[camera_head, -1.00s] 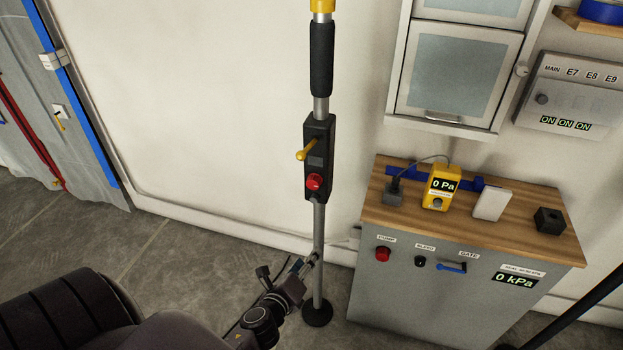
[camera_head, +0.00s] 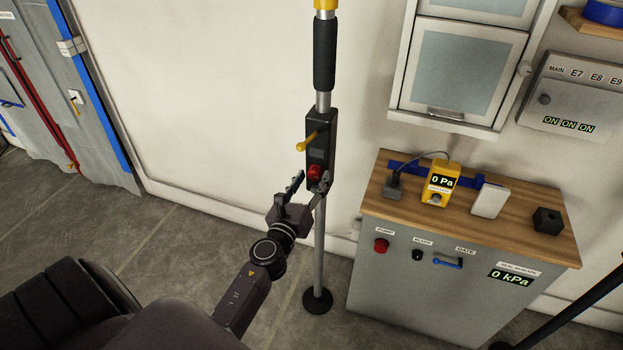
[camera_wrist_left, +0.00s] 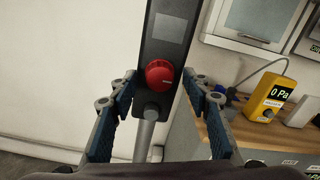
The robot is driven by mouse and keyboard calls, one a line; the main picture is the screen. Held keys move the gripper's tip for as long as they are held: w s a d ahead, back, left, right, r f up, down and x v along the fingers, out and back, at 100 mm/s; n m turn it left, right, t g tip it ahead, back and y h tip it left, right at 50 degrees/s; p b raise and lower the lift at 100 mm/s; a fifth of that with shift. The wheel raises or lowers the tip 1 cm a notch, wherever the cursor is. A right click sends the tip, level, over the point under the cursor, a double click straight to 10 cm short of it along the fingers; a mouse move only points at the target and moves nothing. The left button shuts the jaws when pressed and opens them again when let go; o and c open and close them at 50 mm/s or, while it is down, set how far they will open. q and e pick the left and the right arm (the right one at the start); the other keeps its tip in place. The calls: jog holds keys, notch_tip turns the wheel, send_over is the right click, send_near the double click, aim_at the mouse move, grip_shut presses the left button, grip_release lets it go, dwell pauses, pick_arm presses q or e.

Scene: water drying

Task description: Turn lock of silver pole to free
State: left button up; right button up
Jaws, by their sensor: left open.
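The silver pole (camera_head: 319,240) stands upright on a round black base near the wall, with a black grip (camera_head: 324,57) on its upper part. A dark lock box (camera_head: 320,130) on it carries a yellow lever (camera_head: 307,142) pointing left and a red knob (camera_head: 314,172) below it. My left gripper (camera_head: 311,179) is open and empty at the box's lower end. In the left wrist view its blue-padded fingers (camera_wrist_left: 159,88) spread either side of the red knob (camera_wrist_left: 160,74), apparently without touching it. The lever is out of that view. My right gripper is not in view.
Right of the pole stands a grey cabinet with a wooden top (camera_head: 400,212), holding a yellow pressure meter (camera_head: 440,184) and a white block (camera_head: 489,200). A wall cabinet (camera_head: 455,70) hangs above. The floor left of the pole is clear.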

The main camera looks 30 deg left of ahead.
pick_arm(q)
jog(key=c, duration=1.2)
jog(key=shift+o, duration=0.2)
jog(key=n, duration=0.9)
jog(key=shift+b, duration=0.35)
jog(key=n, duration=0.4)
jog(key=shift+n, duration=0.3)
jog(key=shift+n+p, duration=0.45)
jog(key=shift+n, duration=1.75)
